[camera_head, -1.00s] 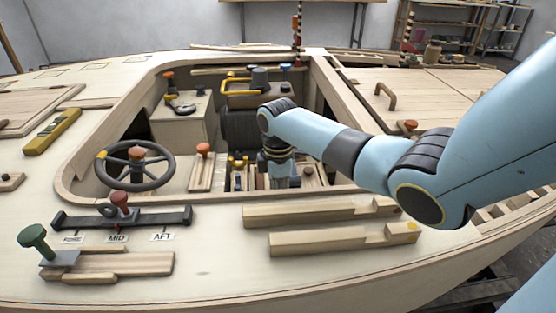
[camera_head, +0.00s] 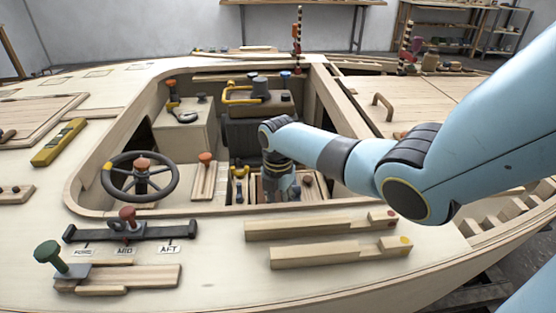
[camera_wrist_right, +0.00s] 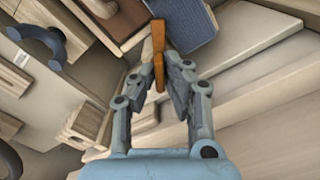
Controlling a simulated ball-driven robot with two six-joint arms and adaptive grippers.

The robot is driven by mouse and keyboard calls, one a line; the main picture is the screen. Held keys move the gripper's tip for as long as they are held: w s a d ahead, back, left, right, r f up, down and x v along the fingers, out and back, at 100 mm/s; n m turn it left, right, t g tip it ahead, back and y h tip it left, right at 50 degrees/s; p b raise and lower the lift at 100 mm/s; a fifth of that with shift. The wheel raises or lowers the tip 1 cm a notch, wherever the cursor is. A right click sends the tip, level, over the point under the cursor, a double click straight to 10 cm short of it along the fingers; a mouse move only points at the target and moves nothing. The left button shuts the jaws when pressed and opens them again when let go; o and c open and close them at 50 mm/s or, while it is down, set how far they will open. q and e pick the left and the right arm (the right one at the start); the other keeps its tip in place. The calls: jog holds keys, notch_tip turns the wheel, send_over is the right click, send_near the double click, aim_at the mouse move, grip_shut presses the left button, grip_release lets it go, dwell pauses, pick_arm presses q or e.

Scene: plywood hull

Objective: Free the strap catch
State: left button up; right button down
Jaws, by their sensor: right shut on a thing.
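An orange lever-like piece (camera_wrist_right: 158,38), which I take to be the strap catch, stands between my right gripper's fingers in the right wrist view. My right gripper (camera_wrist_right: 161,72) is shut on it, with the piece's upper end reaching beyond the fingertips. A dark ribbed pad or strap (camera_wrist_right: 186,20) lies just beside the piece. In the head view, my right arm reaches down into the cockpit well, and its fingertips and the catch are hidden there. My left gripper is not in view.
A dark box with a yellow handle (camera_head: 236,97) stands behind the wrist. A steering wheel (camera_head: 108,181) is at the cockpit's left. Two notched wood bars (camera_head: 300,257) lie on the front deck. A green-knobbed lever (camera_head: 47,252) stands front left.

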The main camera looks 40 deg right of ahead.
jog(key=n, duration=0.3)
jog(key=shift+n, duration=0.3)
jog(key=shift+n+p, duration=0.35)
jog(key=shift+n, duration=1.15)
jog(key=c, duration=1.4)
grip_release()
jog(key=shift+r, duration=0.1)
notch_tip(320, 180, up, 12)
